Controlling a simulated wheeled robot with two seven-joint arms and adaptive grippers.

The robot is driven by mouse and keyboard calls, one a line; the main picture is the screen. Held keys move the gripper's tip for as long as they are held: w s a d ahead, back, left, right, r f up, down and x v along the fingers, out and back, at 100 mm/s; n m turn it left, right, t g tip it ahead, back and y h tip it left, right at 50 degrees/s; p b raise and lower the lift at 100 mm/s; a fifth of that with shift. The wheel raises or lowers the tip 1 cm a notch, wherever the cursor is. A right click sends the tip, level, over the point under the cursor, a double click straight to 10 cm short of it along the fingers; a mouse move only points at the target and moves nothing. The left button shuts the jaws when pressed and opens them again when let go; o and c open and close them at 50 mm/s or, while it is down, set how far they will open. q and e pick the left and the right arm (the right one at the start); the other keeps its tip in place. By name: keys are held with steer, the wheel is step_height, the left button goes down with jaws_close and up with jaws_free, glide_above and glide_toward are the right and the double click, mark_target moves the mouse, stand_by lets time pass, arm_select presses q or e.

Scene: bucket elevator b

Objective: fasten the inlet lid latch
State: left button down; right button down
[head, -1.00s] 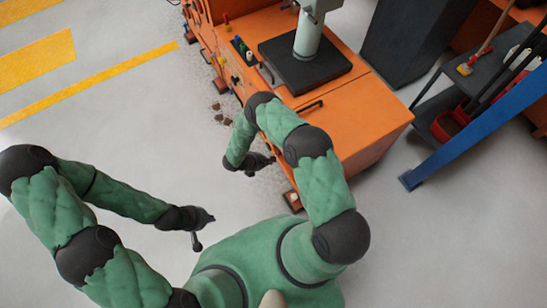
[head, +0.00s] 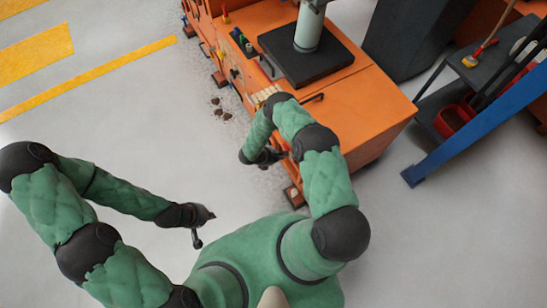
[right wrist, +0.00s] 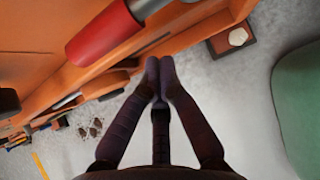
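The orange machine (head: 370,105) stands at the upper middle of the head view, with a black plate and grey column on its top. A dark bar handle (head: 313,98) shows on its top near my right arm. My right gripper (right wrist: 160,65) is beside the machine's near side, its fingertips together with nothing seen between them. A red cylindrical grip (right wrist: 103,43) on a metal rod lies ahead and left of the fingertips in the right wrist view, apart from them. I cannot tell which part is the lid latch. My left gripper (head: 204,226) hangs over bare floor, too small to read.
Small brown pieces (head: 222,110) lie on the floor left of the machine; they also show in the right wrist view (right wrist: 90,128). A blue beam (head: 470,135) and a dark cart with a red bin (head: 452,120) stand at right. Floor at left is clear.

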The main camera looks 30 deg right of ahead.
steer(key=shift+d+r, duration=0.25)
steer(key=shift+r, duration=0.7)
steer(key=shift+d+r, duration=0.25)
steer(key=shift+r, duration=0.65)
